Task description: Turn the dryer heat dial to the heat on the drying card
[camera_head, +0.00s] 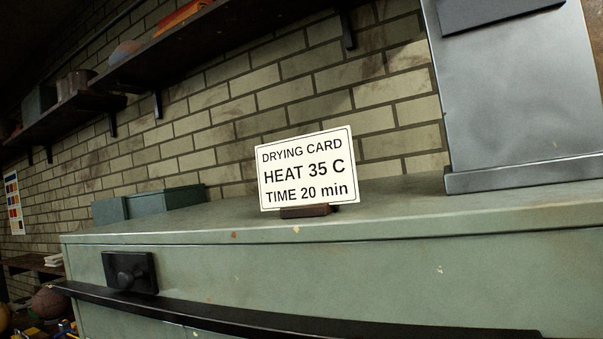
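A white drying card (307,168) stands upright in a small dark wooden holder (306,211) on a green cabinet top. It reads "DRYING CARD, HEAT 35 C, TIME 20 min". My gripper is not in view.
A long black bar (300,322) runs across the cabinet front below the knob. A grey metal housing (520,100) stands on the right of the top. Green boxes (150,203) sit behind at left. Wall shelves (190,45) hang above. A ball (50,303) lies at far left.

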